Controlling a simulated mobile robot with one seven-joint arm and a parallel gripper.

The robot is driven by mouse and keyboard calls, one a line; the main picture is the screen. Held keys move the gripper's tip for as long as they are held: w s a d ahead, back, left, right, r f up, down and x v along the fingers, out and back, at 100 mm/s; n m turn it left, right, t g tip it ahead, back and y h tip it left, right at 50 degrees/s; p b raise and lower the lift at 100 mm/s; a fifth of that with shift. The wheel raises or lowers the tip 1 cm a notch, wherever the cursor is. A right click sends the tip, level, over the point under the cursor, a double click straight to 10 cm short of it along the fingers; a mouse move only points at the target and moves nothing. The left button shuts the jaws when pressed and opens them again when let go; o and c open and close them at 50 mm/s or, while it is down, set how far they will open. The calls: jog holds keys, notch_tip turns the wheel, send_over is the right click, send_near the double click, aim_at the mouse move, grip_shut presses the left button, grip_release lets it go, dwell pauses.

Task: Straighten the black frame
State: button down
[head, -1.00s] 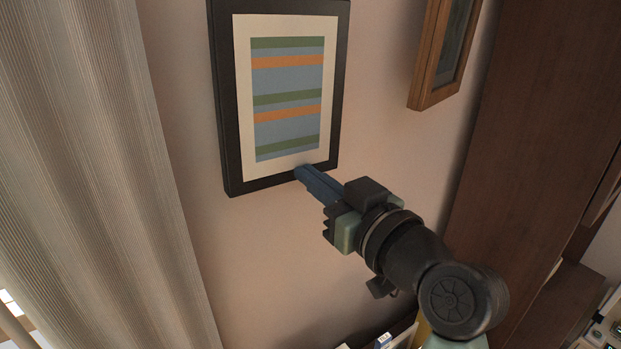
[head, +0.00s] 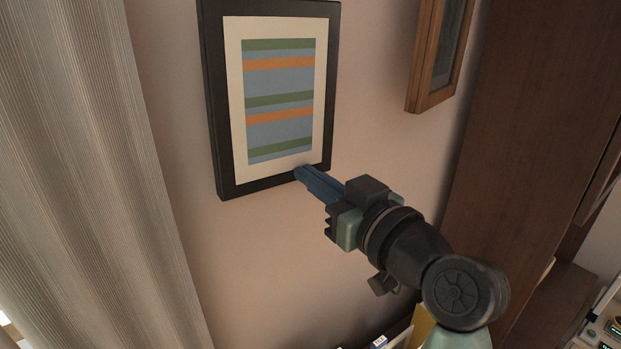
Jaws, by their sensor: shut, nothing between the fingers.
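The black frame (head: 213,110) hangs on the wall left of centre, around a white mat and a striped blue, green and orange print. Its top runs out of the picture. Its lower edge rises to the right in this angled view, so I cannot tell how far it is really tilted. My gripper (head: 302,173) is shut and empty. Its blue fingertips are at the frame's lower edge, right of the middle, and overlap it in the picture. I cannot tell whether they touch it.
A wooden frame (head: 414,85) hangs to the right on the same wall. A pale curtain (head: 90,170) hangs at the left, and a tall brown cabinet (head: 530,110) stands at the right. Bare wall lies below the black frame.

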jog(key=shift+w+d+b, duration=0.5)
jog(key=shift+w+d, duration=0.25)
jog(key=shift+d, duration=0.3)
dwell(1.3)
